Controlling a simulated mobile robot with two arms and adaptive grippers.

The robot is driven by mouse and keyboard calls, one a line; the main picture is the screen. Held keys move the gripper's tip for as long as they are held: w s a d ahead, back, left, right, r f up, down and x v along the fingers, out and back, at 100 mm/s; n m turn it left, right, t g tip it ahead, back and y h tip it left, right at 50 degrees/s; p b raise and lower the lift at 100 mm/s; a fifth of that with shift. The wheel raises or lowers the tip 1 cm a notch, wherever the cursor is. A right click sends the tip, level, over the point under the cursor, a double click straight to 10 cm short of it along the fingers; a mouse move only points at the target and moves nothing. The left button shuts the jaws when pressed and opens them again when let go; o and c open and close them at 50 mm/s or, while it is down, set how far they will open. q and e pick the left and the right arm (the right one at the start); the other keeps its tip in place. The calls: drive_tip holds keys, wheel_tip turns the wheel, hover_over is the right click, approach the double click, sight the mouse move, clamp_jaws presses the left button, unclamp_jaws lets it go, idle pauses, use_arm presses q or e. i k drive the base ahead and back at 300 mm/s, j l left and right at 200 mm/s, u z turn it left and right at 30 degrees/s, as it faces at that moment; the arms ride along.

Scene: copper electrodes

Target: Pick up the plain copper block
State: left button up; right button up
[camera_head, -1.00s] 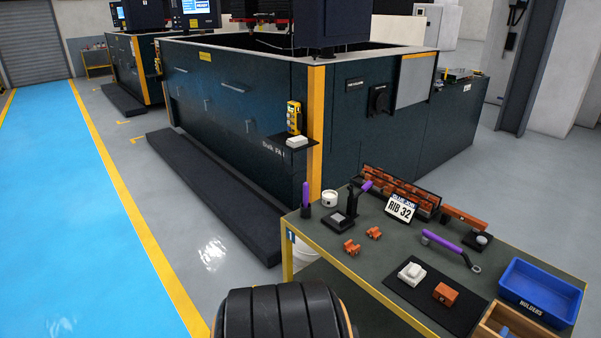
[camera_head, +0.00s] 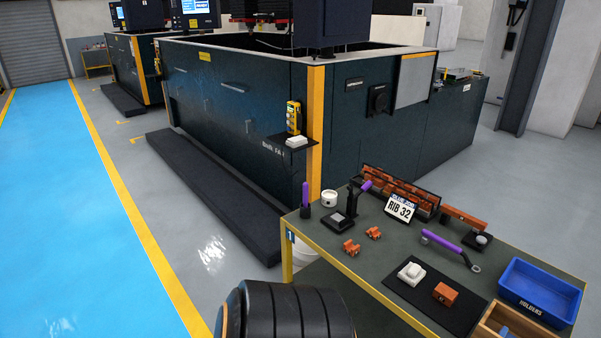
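A copper block (camera_head: 445,294) lies on the dark mat (camera_head: 422,305) at the front of the workbench, with a small dark mark on its top. It is the block that looks plainest, though fine detail is too small to tell. Two small shaped copper pieces, one nearer (camera_head: 350,248) and one farther (camera_head: 373,233), lie on the bench to the left. A rack with several copper pieces (camera_head: 401,192) stands at the back, with a longer copper bar (camera_head: 463,218) to its right. Neither gripper shows. A black ribbed part at the bottom edge appears to be my arm.
The green-topped workbench (camera_head: 400,253) has a yellow edge. A blue bin (camera_head: 541,290) and a wooden box (camera_head: 508,327) stand at its right. A white block (camera_head: 411,272) shares the mat. Purple-handled tools and a "RIB 32" sign (camera_head: 400,208) stand behind. A dark machine (camera_head: 400,120) stands beyond.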

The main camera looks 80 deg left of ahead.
sight(442, 293)
drive_tip(key=u, duration=1.5)
